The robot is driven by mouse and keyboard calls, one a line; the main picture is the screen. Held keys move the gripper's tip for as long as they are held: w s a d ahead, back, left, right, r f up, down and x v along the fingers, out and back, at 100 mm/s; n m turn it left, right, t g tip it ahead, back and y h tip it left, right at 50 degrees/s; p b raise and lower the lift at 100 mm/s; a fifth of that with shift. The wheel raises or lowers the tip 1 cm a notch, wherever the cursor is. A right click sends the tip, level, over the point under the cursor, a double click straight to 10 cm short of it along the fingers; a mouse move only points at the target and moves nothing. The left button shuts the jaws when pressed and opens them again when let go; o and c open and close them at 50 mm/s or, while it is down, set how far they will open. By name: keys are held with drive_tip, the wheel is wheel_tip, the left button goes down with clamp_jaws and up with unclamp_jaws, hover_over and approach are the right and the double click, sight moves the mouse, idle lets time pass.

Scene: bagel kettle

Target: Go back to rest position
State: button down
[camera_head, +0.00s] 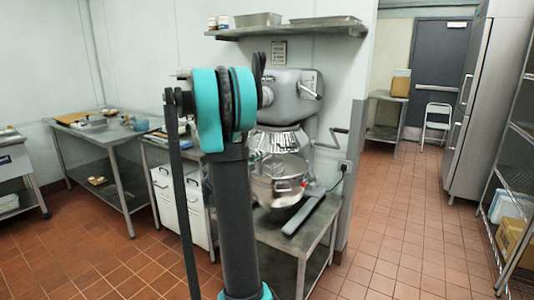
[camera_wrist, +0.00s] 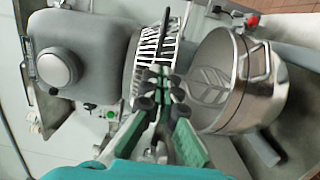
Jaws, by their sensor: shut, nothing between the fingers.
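My gripper (camera_wrist: 163,78) shows in the wrist view with its dark and green fingers together and nothing between them. It is in front of a grey stand mixer (camera_wrist: 85,65), near the mixer's wire guard (camera_wrist: 150,48). A steel mixing bowl (camera_wrist: 262,85) is to the right of the fingers, with a leaf-shaped wire beater in it. Whether the fingers touch the guard, I cannot tell. In the head view my arm stands in front of the mixer (camera_head: 292,95), and my gripper cannot be made out there.
The mixer stands on a low steel table (camera_head: 325,225). A shelf (camera_head: 290,29) with trays hangs above it. A steel worktable (camera_head: 95,135) is at the left, and a wire rack (camera_head: 510,160) and tall steel cabinet (camera_head: 478,100) are at the right. The tiled floor (camera_head: 400,230) between is clear.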

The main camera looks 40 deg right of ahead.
drive_tip(key=shift+v, duration=2.1)
drive_tip(key=s+a+f+m+y, duration=0.1)
drive_tip(key=s+a+f+y, duration=0.4)
drive_tip(key=a, duration=0.6)
drive_tip(key=s+a+f+m+y, duration=0.1)
drive_tip(key=s+a+f+y, duration=0.5)
drive_tip(key=s+a+f, duration=0.4)
drive_tip(key=s+a+f+m+g+y, duration=0.1)
drive_tip(key=s+a+f+y, duration=0.5)
drive_tip(key=a, duration=0.6)
drive_tip(key=s+f, duration=0.1)
drive_tip(key=s, duration=0.1)
drive_tip(key=shift+s+f+m, duration=0.3)
drive_tip(key=shift+s+f, duration=0.05)
drive_tip(key=shift+f, duration=0.05)
drive_tip(key=shift+a, duration=0.1)
